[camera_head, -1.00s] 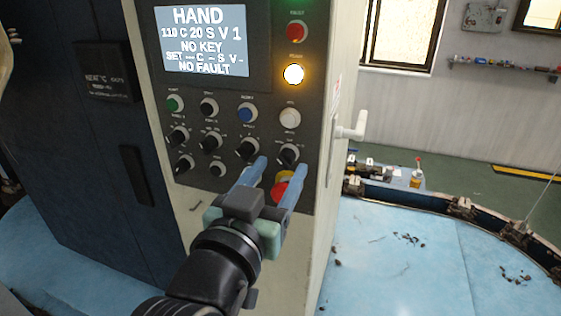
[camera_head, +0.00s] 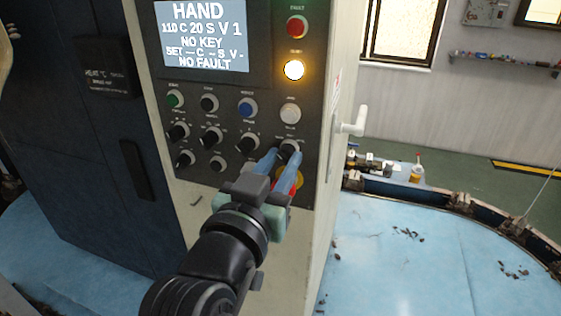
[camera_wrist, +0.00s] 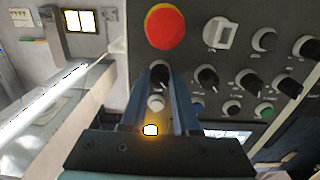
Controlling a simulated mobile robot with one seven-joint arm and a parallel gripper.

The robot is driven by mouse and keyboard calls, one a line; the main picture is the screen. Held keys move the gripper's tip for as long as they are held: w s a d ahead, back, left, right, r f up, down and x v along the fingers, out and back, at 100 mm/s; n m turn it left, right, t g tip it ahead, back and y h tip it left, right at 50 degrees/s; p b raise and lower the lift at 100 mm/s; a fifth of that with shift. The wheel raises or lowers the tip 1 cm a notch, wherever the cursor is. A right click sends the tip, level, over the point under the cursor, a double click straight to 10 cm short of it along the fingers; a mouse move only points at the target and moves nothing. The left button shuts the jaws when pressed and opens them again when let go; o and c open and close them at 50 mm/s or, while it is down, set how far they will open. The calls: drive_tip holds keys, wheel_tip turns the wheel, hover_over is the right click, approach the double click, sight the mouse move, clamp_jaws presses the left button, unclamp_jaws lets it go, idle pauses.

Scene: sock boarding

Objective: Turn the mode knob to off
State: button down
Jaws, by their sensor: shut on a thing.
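The control panel (camera_head: 225,165) carries several black knobs, with labels too small to read. My gripper (camera_head: 281,154) is at the rightmost black knob (camera_head: 290,146) of the middle row, which is likely the mode knob. Its blue fingers are shut on that knob, one on each side. In the wrist view, the knob (camera_wrist: 159,72) shows between the two fingertips. The fingers hide part of it, so its pointer setting cannot be read. The display screen (camera_head: 203,37) above reads HAND and NO FAULT.
A red emergency button (camera_wrist: 165,27) with a yellow collar sits right beside the gripped knob, partly behind a finger in the head view. A white button (camera_head: 290,114) and a lit lamp (camera_head: 293,70) are above. A white handle (camera_head: 355,123) sticks out from the cabinet's right side.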

drive_tip(key=shift+f+b, duration=0.15)
drive_tip(key=shift+b, duration=0.25)
drive_tip(key=shift+f+m+b, duration=0.1)
drive_tip(key=shift+m+b, duration=0.6)
drive_tip(key=shift+b, duration=0.1)
drive_tip(key=m+b, duration=0.2)
drive_tip(key=b, duration=0.1)
drive_tip(key=m+b, duration=0.5)
drive_tip(key=shift+r+m, duration=0.2)
drive_tip(key=shift+m, duration=0.1)
drive_tip(key=shift+a, duration=0.1)
drive_tip(key=c, duration=0.7)
unclamp_jaws()
drive_tip(key=shift+o, duration=0.2)
